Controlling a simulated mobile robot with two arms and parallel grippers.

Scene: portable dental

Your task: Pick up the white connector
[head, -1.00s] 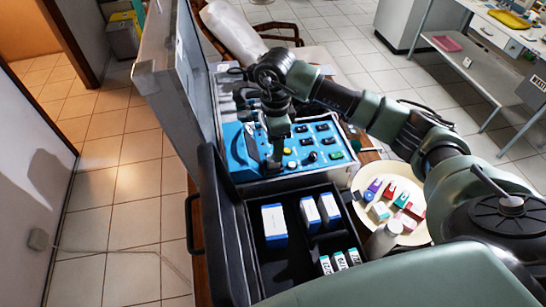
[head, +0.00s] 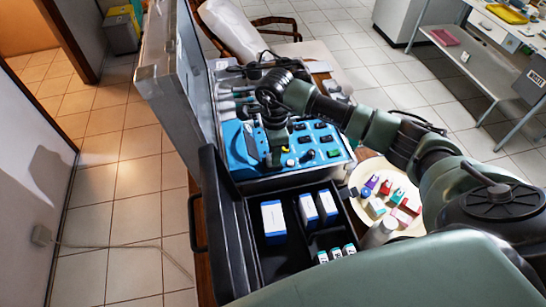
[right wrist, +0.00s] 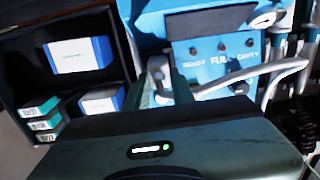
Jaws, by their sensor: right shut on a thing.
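My right gripper (head: 275,157) is over the blue control panel (head: 318,153) of the open portable dental case, pointing down. In the right wrist view its fingers (right wrist: 165,88) are shut on a small whitish piece, which I take for the white connector (right wrist: 157,68); the fingers and gripper body hide much of it. A pale grey hose (right wrist: 255,76) runs right from behind the fingers, across the panel front. I cannot tell whether it joins the held piece. The connector cannot be made out in the head view. My left gripper is not in view.
A black drawer (head: 262,250) with blue-white boxes (head: 273,220) lies in front of the panel. The raised case lid (head: 165,85) walls off the left.

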